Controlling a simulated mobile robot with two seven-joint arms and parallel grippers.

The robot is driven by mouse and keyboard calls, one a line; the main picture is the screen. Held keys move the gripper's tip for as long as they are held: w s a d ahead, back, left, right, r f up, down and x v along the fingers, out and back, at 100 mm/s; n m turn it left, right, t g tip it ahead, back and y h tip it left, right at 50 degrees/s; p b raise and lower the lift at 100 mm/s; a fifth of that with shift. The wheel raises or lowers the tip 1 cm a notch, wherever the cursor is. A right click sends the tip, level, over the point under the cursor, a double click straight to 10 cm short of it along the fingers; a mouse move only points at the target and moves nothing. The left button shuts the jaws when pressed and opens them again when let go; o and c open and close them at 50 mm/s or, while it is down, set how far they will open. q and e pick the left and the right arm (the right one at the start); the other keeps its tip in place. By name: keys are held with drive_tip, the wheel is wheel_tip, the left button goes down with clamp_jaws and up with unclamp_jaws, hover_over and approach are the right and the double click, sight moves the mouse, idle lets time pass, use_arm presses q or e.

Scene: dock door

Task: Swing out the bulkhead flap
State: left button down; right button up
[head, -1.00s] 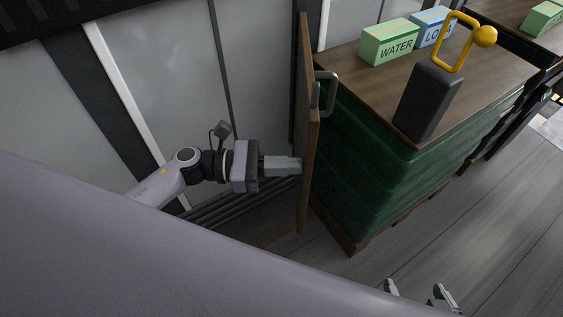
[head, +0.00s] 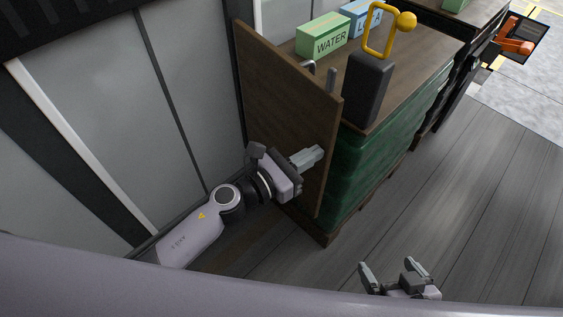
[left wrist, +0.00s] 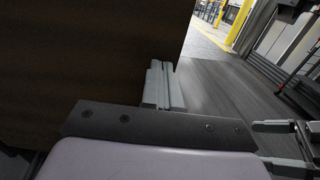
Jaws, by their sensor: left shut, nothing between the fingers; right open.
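The bulkhead flap (head: 277,88) is a brown wooden panel standing upright and angled out from the grey wall. A grey handle (head: 331,80) shows at its far side, partly hidden by the panel. My left gripper (head: 313,155) is shut and empty, with its fingers against or very close to the near face of the flap, near its outer edge. In the left wrist view the flap (left wrist: 85,50) fills the left side and the shut fingers (left wrist: 160,85) lie by its edge. My right gripper (head: 398,270) is open and empty, low over the floor.
The wooden floor (head: 480,190) at the right is clear.

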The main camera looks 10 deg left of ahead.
sight(328, 146)
use_arm(q)
drive_tip(key=shift+b+x, duration=0.4)
drive_tip(key=shift+x, duration=2.2)
use_arm(e)
drive_tip(key=shift+f, duration=0.5)
use_arm(q)
drive_tip(key=shift+s+a, duration=0.1)
